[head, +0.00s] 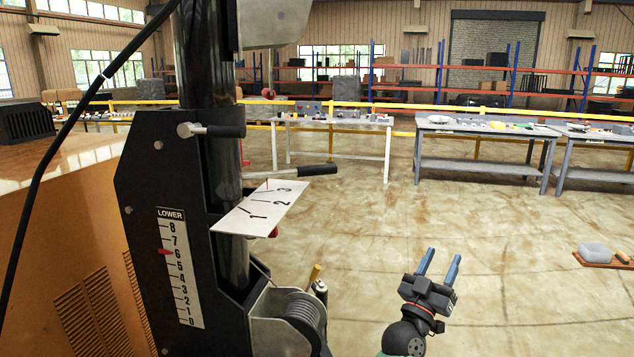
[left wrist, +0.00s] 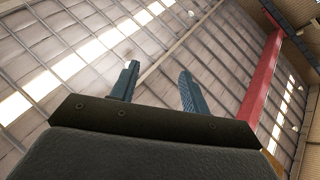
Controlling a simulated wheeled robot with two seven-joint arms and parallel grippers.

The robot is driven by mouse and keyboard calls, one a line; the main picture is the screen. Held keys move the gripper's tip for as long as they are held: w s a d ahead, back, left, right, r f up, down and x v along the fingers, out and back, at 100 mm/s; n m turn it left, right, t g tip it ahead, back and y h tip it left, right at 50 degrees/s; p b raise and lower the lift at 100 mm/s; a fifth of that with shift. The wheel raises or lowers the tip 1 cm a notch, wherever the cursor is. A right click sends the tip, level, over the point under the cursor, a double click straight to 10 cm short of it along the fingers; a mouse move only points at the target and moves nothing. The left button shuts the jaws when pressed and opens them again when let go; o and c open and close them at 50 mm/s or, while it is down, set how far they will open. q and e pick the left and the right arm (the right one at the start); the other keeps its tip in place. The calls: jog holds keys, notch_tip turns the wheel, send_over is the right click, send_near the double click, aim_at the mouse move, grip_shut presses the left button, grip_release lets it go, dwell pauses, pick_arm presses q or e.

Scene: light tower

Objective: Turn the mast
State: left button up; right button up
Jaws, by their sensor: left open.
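The mast (head: 205,60) is a thick dark upright tube held in a black frame (head: 150,190) at the left of the head view. A lever with a black grip (head: 303,171) sticks out to the right above the plate. My left gripper (head: 442,255) is open and empty, right of and apart from the mast, fingers up. Its fingers also show in the left wrist view (left wrist: 158,69).
A scale (head: 180,268) marked LOWER has a red pointer near 6. A winch drum (head: 295,308) sits at the mast's foot. An orange cabinet (head: 60,210) stands left. The floor right of the mast is mostly clear.

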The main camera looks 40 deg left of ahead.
pick_arm(q)
jog(key=a+r+n+y, duration=0.5)
jog(key=r+n+y, duration=0.1)
jog(key=r+y, duration=0.15)
jog(key=n+g+y+p, duration=0.1)
jog(key=n+g+y, duration=0.6)
jog(key=n+g, duration=2.2)
send_near(324, 170)
jog(key=x, duration=0.4)
jog(key=shift+a, duration=0.3)
jog(key=shift+s+a+f, duration=0.1)
jog(key=shift+a, duration=0.15)
jog(key=p+x, duration=0.2)
jog(key=x, duration=0.4)
jog(key=shift+a, duration=0.1)
jog(key=shift+s+a+f, duration=0.1)
jog(key=shift+s+a, duration=0.05)
jog(key=shift+a, duration=0.3)
pick_arm(e)
jog(key=d+x, duration=0.1)
jog(key=x, duration=0.9)
jog(key=shift+d+h, duration=0.3)
jog(key=shift+d, duration=0.3)
pick_arm(q)
jog(key=shift+c, duration=0.3)
